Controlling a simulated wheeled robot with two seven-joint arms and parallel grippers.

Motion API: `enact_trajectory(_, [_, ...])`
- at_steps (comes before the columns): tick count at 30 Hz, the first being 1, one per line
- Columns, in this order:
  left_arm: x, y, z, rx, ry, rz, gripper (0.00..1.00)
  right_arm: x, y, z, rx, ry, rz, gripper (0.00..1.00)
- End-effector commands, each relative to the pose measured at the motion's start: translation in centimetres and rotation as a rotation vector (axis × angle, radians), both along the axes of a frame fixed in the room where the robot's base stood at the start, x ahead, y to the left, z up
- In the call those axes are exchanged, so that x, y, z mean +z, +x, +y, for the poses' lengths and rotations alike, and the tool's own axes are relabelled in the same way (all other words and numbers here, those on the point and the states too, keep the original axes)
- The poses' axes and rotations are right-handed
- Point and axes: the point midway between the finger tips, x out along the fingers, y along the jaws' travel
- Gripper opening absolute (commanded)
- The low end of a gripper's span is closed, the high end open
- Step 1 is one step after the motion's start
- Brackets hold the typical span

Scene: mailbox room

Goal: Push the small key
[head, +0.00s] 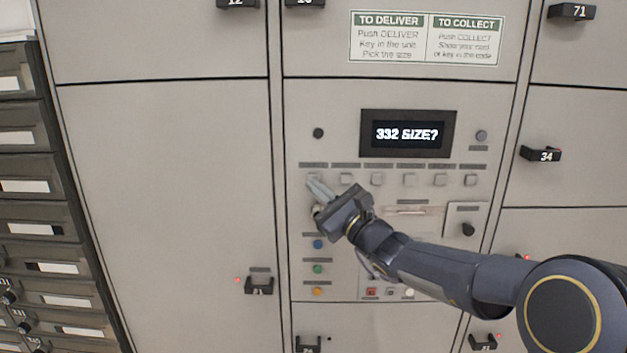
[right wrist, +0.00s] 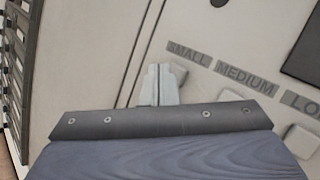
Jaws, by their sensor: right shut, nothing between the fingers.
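The small key is the pale square button (right wrist: 181,73) under the label SMALL (right wrist: 188,52) in the right wrist view, partly hidden by my fingers. In the head view it is the leftmost of a row of keys, largely covered by my fingertips. My right gripper (head: 314,186) is shut and empty, its tips at this key; it also shows in the right wrist view (right wrist: 158,72). I cannot tell whether the tips touch the key. The display (head: 407,134) reads "332 SIZE?". My left gripper is not in view.
The MEDIUM key (head: 347,179) is just right of my fingertips, with several more keys in the row. Blue (head: 318,244), green (head: 318,269) and orange (head: 318,291) buttons lie below. Locker doors surround the panel. Dark mailboxes (head: 28,163) stand at the far left.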

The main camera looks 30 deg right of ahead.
Motion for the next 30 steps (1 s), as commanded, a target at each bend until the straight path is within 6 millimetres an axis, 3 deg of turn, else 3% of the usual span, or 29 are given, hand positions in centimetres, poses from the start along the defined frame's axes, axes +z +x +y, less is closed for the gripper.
enact_trajectory(30, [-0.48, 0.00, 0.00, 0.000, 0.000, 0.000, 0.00, 0.01, 0.74, -0.45, 0.000, 0.000, 0.000, 0.00])
